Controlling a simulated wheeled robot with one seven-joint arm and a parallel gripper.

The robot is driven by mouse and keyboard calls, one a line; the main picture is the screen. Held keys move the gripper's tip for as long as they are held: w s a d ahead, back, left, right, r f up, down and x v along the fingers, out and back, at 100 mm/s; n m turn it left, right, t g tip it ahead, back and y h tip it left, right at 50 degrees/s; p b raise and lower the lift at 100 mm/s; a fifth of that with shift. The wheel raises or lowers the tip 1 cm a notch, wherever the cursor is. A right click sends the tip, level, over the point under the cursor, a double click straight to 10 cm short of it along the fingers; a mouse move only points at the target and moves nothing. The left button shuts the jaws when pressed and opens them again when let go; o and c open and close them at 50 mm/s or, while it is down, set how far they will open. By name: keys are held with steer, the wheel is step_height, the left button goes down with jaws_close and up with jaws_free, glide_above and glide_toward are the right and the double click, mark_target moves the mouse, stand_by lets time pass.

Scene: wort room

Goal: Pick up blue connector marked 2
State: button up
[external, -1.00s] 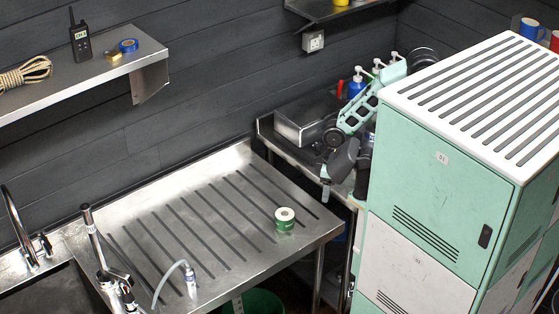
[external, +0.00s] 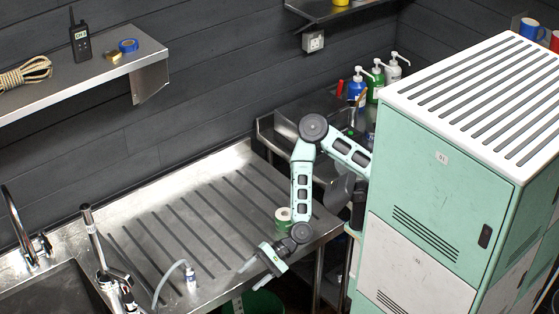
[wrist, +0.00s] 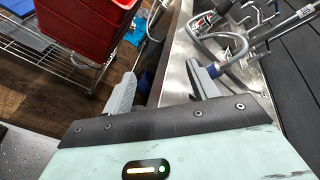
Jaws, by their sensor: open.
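The connector (external: 191,277) is a small white and blue piece on the end of a grey hose, upright on the left part of the steel drainboard (external: 225,270). Its number is too small to read. In the wrist view, the hose's blue end (wrist: 214,70) shows beside the tip of the right finger and is partly hidden by it. My gripper (external: 252,264) is over the drainboard's front edge, to the right of the connector and apart from it. In the wrist view, my gripper (wrist: 163,85) has its fingers spread with nothing held between them.
A green and white roll (external: 283,214) stands on the drainboard behind my forearm. A tap (external: 97,245) and sink lie left of the connector. Pump bottles (external: 376,80) stand at the back. A red crate (wrist: 85,28) on a wire rack shows in the wrist view.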

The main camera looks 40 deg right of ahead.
steer(key=w+m+t+b, duration=0.1)
steer(key=w+m+t, duration=0.1)
steer(key=m, duration=0.2)
steer(key=w+a+f+m+t+y+b, duration=0.1)
steer(key=w+m+t, duration=0.1)
steer(key=m, duration=0.3)
steer(key=w+a+m+t+y+b, duration=0.1)
steer(key=w+m+t, duration=0.1)
steer(key=m, duration=0.3)
steer(key=shift+w+f+t, duration=0.1)
steer(key=shift+f+t, duration=0.2)
steer(key=shift+t, duration=0.5)
steer(key=shift+w+d+m+t, duration=0.1)
steer(key=shift+w+m+t, duration=0.25)
steer(key=shift+m+t, duration=0.25)
steer(key=shift+w+m, duration=0.25)
steer(key=shift+m, duration=0.15)
steer(key=p, duration=0.2)
glide_above(185, 283)
steer(key=v, duration=0.4)
steer(key=shift+f+p+x, duration=0.2)
steer(key=shift+p+x, duration=0.35)
steer(key=shift+x, duration=1.55)
steer(key=shift+w+d, duration=0.1)
steer(key=c, duration=1.2)
